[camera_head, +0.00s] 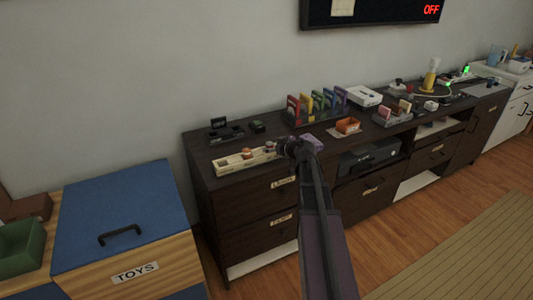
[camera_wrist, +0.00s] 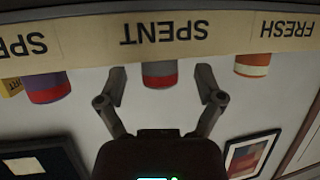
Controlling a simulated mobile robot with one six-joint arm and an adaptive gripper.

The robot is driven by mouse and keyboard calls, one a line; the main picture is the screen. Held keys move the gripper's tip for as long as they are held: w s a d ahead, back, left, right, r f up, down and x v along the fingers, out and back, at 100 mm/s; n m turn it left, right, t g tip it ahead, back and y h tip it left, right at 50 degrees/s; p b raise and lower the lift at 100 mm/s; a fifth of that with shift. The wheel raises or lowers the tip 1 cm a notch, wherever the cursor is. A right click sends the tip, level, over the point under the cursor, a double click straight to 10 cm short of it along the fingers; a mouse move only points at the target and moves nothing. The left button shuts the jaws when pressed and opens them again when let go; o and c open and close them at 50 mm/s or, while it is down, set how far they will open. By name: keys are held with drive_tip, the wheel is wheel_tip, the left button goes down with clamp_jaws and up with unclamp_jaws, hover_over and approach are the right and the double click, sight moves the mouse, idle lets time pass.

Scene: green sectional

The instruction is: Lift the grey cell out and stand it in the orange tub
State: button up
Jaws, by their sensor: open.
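The grey cell (camera_wrist: 160,72), with a red band at its end, stands in a pale holder (camera_wrist: 175,28) behind a "SPENT" label. The wrist view is upside down. My gripper (camera_wrist: 161,86) is open, with one fingertip on each side of the cell in the picture; no contact shows. In the head view my gripper (camera_head: 284,148) is at the right end of the holder (camera_head: 232,164), and my arm partly hides that end. The orange tub (camera_head: 347,125) sits on the dark cabinet, to the right of my gripper.
The holder also has a purple-and-red cell (camera_wrist: 46,87) and an orange-and-white cell (camera_wrist: 252,65) near the "FRESH" label. A rack of coloured upright items (camera_head: 318,106) stands behind, with a white box (camera_head: 364,96) beside it. Dark devices (camera_head: 225,130) sit behind the holder.

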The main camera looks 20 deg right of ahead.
drive_tip(key=shift+w+a+f, duration=0.15)
drive_tip(key=shift+w+f, duration=0.1)
drive_tip(key=shift+w, duration=0.4)
drive_tip(key=shift+c, duration=0.2)
clamp_jaws()
